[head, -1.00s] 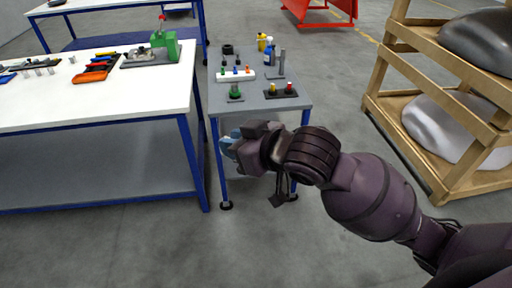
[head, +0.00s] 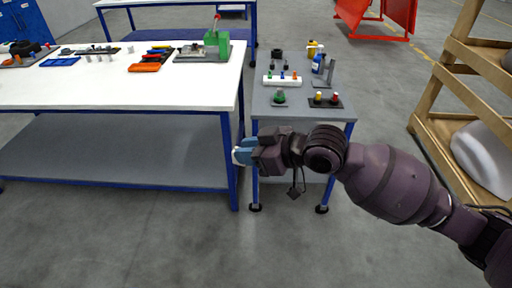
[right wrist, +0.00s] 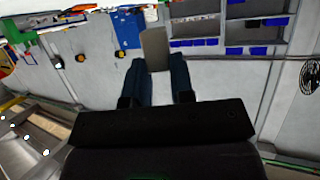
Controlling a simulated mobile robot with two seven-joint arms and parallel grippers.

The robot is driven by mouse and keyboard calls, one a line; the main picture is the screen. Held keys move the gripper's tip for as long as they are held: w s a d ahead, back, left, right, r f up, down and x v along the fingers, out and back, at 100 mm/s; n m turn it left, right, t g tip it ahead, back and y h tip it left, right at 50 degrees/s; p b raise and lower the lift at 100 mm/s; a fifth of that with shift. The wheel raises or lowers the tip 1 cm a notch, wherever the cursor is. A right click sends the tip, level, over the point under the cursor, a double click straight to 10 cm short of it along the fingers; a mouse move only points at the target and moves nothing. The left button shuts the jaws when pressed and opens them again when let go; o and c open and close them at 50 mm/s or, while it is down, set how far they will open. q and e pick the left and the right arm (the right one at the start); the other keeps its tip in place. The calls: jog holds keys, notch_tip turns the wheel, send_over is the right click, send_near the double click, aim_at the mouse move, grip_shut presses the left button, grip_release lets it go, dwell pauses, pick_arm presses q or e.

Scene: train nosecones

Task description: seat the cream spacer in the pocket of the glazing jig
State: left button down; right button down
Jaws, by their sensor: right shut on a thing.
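My right gripper (head: 243,153) reaches in from the right and is held in the air in front of the gap between the two tables. Its blue fingers are shut on a flat greyish-cream piece, likely the cream spacer (right wrist: 155,48), which sticks out beyond the fingertips in the right wrist view. In the head view the fingers hide most of it. A grey fixture with a green block and red-tipped lever (head: 216,42), perhaps the glazing jig, stands at the white table's back right. Its pocket cannot be made out. My left gripper is not in view.
The white table (head: 110,95) with blue legs holds an orange tray (head: 145,68), a blue tray (head: 60,62) and small metal posts. A smaller grey table (head: 300,112) carries coloured pegs and bottles. A wooden rack (head: 437,95) stands right. The floor in front is clear.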

jog(key=s+d+r+m+t+h, duration=0.4)
jog(key=d+r+m+t+h, duration=0.2)
jog(key=r, duration=0.4)
jog(key=shift+s+d+r+m, duration=0.15)
jog(key=shift+d+r+m, duration=0.25)
jog(key=shift+d+m, duration=0.65)
jog(key=shift+d+f+n, duration=0.1)
jog(key=shift+d+n, duration=0.05)
jog(key=shift+n, duration=0.1)
jog(key=w+a+f+n+g+y, duration=0.1)
jog(key=a+f+n+g+y, duration=0.1)
jog(key=f+n+g+y, duration=0.2)
jog(key=w+a+f+n+g+y, duration=0.2)
jog(key=a+f+n+g+y, duration=0.1)
jog(key=f+n+g, duration=0.4)
jog(key=shift+w+a+n+y, duration=0.25)
jog(key=shift+n+y, duration=0.15)
jog(key=shift+n, duration=0.3)
